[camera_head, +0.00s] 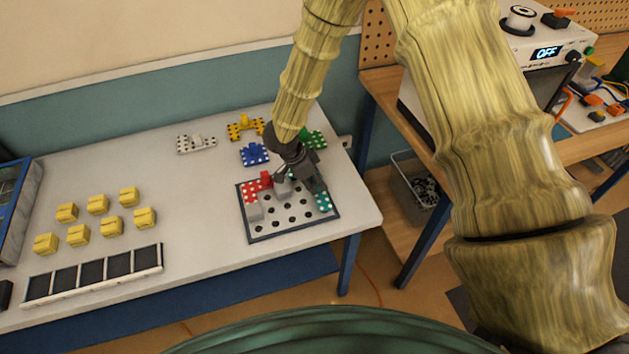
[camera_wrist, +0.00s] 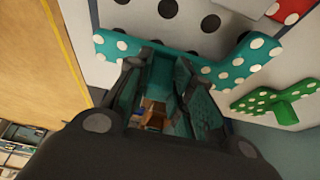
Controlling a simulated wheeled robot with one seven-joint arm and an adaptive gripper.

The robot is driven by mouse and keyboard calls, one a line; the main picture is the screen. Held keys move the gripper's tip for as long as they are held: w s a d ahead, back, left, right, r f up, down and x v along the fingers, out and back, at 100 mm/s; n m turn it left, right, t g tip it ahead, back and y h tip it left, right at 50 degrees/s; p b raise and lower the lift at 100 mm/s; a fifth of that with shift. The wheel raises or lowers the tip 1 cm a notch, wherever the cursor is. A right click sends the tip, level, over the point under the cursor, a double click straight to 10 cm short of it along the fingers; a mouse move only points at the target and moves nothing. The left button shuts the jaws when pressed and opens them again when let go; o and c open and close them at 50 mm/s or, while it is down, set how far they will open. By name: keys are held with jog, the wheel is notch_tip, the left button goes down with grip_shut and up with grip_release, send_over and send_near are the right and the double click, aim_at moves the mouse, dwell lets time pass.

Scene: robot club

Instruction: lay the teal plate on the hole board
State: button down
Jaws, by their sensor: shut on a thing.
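The teal plate with white dots (camera_head: 324,203) is at the right side of the hole board (camera_head: 268,230). In the wrist view the teal plate (camera_wrist: 238,64) spans the picture just beyond the jaws, with the board's black holes (camera_wrist: 190,20) behind it. My gripper (camera_head: 316,186) points down over that side of the board. In the wrist view my gripper (camera_wrist: 160,90) is closed on the teal plate's raised middle part, mostly hidden between the fingers. I cannot tell whether the plate touches the board or hovers just above it. A red plate (camera_head: 250,189) lies on the board's far left corner.
Grey blocks (camera_head: 255,212) stand on the board. Behind it lie blue (camera_head: 254,155), yellow (camera_head: 238,132), white (camera_head: 187,146) and green (camera_head: 317,140) plates; green (camera_wrist: 278,100) is near my gripper. Several yellow blocks (camera_head: 112,225) and a compartment tray (camera_head: 95,277) are left.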

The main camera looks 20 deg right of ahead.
jog(key=shift+f, duration=0.95)
dwell(0.6)
jog(key=c, duration=1.2)
grip_release()
jog(key=shift+o, duration=0.2)
jog(key=v, duration=1.2)
